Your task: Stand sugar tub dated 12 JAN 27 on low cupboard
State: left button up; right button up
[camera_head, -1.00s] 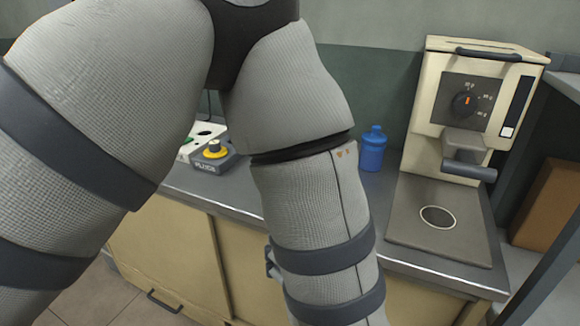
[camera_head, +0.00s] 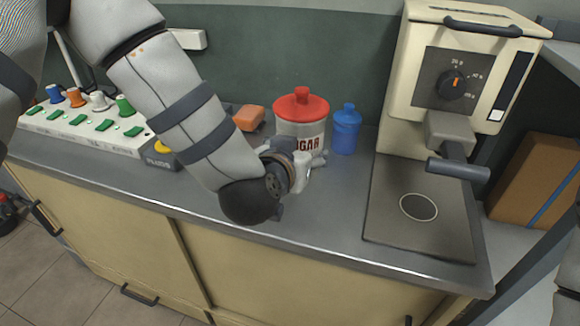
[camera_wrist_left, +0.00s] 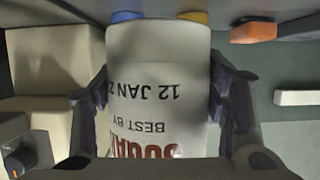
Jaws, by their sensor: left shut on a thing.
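The sugar tub (camera_head: 301,127) is white with a red lid and red SUGAR lettering. It is upright at the back of the grey worktop, left of a blue bottle. My left gripper (camera_head: 305,160) is shut around it from the front, hiding its lower part. In the left wrist view the tub (camera_wrist_left: 158,75) appears upside down between the two fingers (camera_wrist_left: 160,110). Its label reads BEST BY 12 JAN 2, with the last digit cut off at the curve. I cannot tell whether its base touches the worktop.
The worktop (camera_head: 330,215) tops a run of cream cupboards (camera_head: 285,275). The blue bottle (camera_head: 346,130) stands close right of the tub; an orange block (camera_head: 249,117) lies left. A cream press (camera_head: 455,85) stands right, a button panel (camera_head: 95,125) left. The front worktop is clear.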

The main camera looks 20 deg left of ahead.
pick_arm(q)
jog(key=f, duration=0.1)
jog(key=w+a+f, duration=0.1)
jog(key=f, duration=0.1)
jog(key=shift+w+a, duration=0.35)
jog(key=shift+w, duration=0.05)
jog(key=f, duration=0.2)
jog(key=f+b, duration=0.1)
jog(key=f, duration=0.1)
jog(key=shift+w+a, duration=0.2)
jog(key=shift+r, duration=0.25)
jog(key=o, duration=1.6)
jog(key=shift+f, duration=0.15)
pick_arm(e)
jog(key=shift+s+f+g, duration=0.4)
jog(key=shift+s+f, duration=0.35)
